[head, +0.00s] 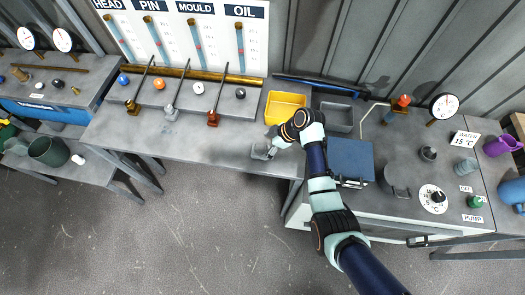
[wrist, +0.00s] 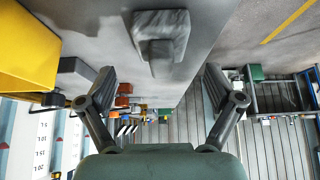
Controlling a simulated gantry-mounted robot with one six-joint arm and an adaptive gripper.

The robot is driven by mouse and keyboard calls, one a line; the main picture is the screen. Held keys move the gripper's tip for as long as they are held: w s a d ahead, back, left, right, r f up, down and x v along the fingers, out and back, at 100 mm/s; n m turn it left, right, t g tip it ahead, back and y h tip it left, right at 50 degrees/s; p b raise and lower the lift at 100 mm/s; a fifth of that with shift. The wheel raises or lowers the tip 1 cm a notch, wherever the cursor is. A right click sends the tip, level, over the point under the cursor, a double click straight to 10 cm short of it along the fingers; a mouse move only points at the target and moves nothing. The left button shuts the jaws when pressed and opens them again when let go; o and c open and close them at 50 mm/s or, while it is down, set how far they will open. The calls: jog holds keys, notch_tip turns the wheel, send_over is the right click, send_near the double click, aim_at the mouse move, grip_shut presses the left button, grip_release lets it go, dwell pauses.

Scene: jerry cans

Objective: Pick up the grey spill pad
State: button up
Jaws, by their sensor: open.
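The grey spill pad (head: 259,152) lies near the front edge of the workbench, at the left side of my gripper (head: 270,144) in the head view. In the wrist view the pad (wrist: 161,36) is a mottled grey slab with a raised grip block on it. My gripper (wrist: 158,83) is open, with its two dark fingers wide apart and nothing between them. The pad is ahead of the fingertips, roughly centred between them and apart from them. My gripper partly hides the pad's right side in the head view.
A yellow tray (head: 286,96) stands behind my gripper; it also shows in the wrist view (wrist: 25,48). A grey tray (head: 336,117) and a blue panel (head: 350,160) are to the right. Dipsticks in coloured holders stand at the left. Bare bench (head: 215,145) lies left of the pad.

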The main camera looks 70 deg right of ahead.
aim_at(261, 147)
jog(key=x, duration=0.5)
jog(key=shift+w+a+b, duration=0.15)
jog(key=shift+w+b, duration=0.2)
jog(key=shift+w, duration=0.05)
jog(key=shift+c, duration=0.2)
jog(key=c, duration=1.3)
notch_tip(261, 147, up, 20)
jog(key=p, duration=0.2)
jog(key=shift+p, duration=0.4)
